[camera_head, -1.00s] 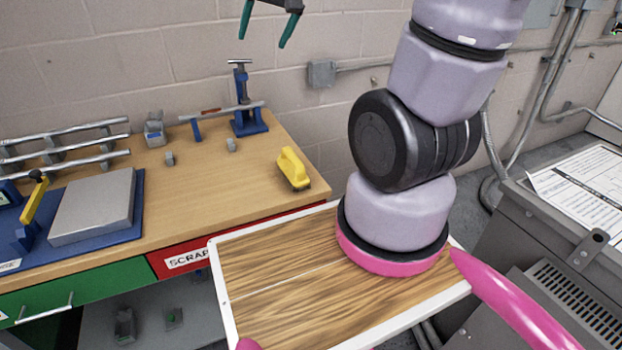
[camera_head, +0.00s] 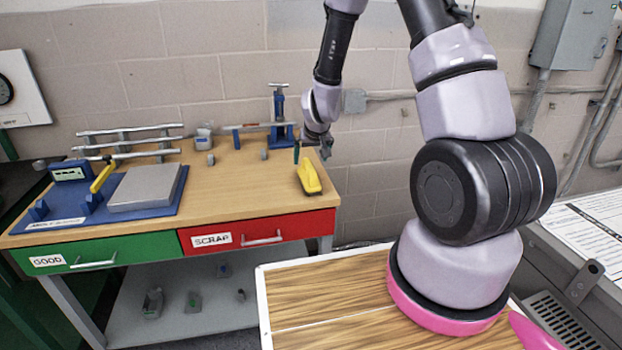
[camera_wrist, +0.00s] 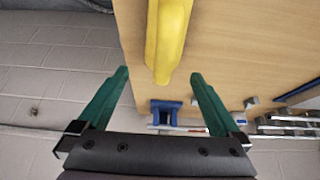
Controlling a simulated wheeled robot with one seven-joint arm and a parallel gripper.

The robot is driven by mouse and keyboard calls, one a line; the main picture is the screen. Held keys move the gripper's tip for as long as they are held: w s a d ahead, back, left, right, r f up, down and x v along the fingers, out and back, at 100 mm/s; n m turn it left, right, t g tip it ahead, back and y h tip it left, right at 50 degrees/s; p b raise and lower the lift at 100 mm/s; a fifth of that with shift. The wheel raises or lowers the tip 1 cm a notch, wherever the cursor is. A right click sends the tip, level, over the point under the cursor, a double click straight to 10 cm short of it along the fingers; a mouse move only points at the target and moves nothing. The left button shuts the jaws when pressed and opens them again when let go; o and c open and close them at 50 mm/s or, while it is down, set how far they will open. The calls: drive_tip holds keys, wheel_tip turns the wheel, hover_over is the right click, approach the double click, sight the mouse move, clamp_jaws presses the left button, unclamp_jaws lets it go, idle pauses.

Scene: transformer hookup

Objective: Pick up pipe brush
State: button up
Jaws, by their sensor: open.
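The pipe brush (camera_head: 310,180), with a yellow handle, rests on the wooden workbench (camera_head: 240,192) near its right end. My gripper (camera_head: 311,152) is just above and behind the brush, near the far end of its handle. In the wrist view the yellow handle (camera_wrist: 167,38) lies ahead of my gripper (camera_wrist: 159,76), with its near end roughly between the two green fingertips. The fingers are spread and empty. I cannot tell whether they touch the handle. The brush's bristles are hidden.
A blue vise (camera_head: 281,130) with pipe stands behind the brush. Left are small grey fittings (camera_head: 211,160), a pipe rack (camera_head: 130,142) and a blue station (camera_head: 100,200). A green drawer (camera_head: 125,252) and a red drawer (camera_head: 280,228) are in front. A brick wall is close behind.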

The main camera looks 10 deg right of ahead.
drive_tip(key=x, duration=0.7)
drive_tip(key=shift+s+a+f, duration=0.2)
drive_tip(key=shift+f, duration=0.05)
drive_tip(key=shift+c, duration=0.3)
drive_tip(key=c, duration=1.3)
drive_tip(key=shift+r, duration=0.15)
wheel_tip(320, 180, up, 10)
drive_tip(key=shift+f, duration=0.1)
